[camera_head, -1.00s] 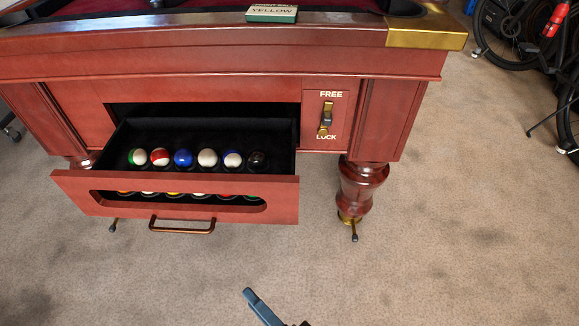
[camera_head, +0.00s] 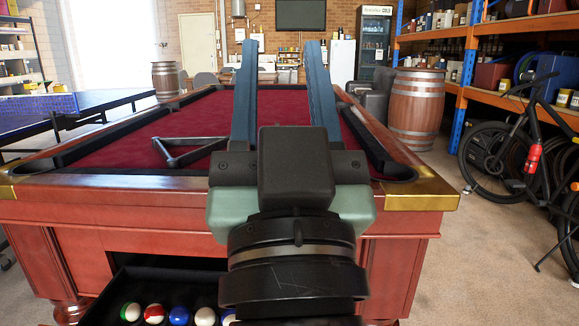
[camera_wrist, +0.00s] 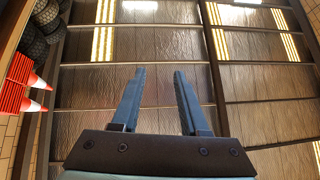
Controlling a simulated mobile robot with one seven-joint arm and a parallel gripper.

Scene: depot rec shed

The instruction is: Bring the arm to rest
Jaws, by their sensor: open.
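My gripper (camera_head: 283,46) stands upright in the middle of the head view, its two blue fingers spread apart with nothing between them. It appears in front of the pool table (camera_head: 100,183) and hides part of its near rail. In the wrist view my gripper (camera_wrist: 160,74) is also open and empty. It points toward what looks like the ceiling (camera_wrist: 150,65), with bright strips across it.
The table's drawer (camera_head: 150,285) is open below, with several balls in it. A black triangle rack (camera_head: 190,152) lies on the red cloth. A bicycle (camera_head: 525,150) and shelves stand right, near a barrel (camera_head: 418,108). Orange cones (camera_wrist: 25,85) show in the wrist view.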

